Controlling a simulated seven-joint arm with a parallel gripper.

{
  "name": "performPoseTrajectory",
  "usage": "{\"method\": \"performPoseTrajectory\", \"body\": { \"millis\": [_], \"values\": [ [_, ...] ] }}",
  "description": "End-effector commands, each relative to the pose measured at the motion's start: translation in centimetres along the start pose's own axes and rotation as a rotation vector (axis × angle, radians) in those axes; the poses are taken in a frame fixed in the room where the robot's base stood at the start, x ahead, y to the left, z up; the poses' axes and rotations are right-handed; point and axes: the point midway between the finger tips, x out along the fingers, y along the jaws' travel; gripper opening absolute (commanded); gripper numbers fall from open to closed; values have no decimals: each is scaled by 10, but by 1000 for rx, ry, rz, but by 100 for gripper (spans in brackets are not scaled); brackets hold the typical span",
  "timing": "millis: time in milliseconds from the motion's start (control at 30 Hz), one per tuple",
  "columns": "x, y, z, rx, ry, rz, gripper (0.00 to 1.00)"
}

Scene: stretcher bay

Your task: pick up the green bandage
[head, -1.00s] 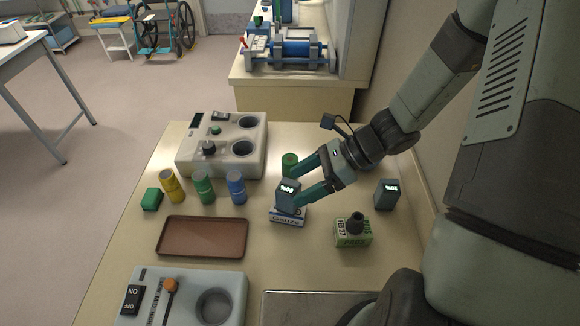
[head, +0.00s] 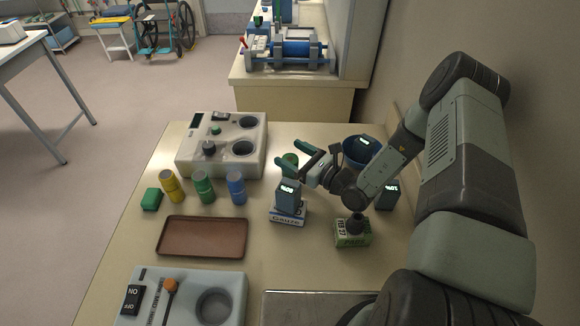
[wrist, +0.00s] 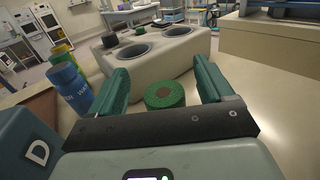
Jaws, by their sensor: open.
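The green bandage is a round roll with a hole through its core (wrist: 165,95). In the head view it (head: 290,160) stands on the table right of the grey-white console, partly hidden by my gripper. My gripper (head: 291,158) is open, with its two teal fingers pointing left around the bandage's place in the picture. In the wrist view the roll shows between the spread fingers (wrist: 162,82), touching neither. Nothing is held.
A dark grey device (head: 288,196) stands on a gauze box (head: 287,217) just in front of my gripper. A blue bowl (head: 362,153) is behind my wrist. Yellow, green and blue bottles (head: 237,188) stand left. A brown tray (head: 202,237) lies front left.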

Motion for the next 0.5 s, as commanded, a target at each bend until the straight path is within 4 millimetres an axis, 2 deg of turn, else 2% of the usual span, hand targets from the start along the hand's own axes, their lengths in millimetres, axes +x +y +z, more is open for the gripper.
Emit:
{"method": "performPoseTrajectory", "body": {
  "millis": [100, 300, 500],
  "values": [
    [0, 1, -26, 3, 2, 1, 81],
    [26, 0, -24, -1, 1, 2, 81],
    [30, 0, -23, 1, 1, 1, 81]
  ]
}}
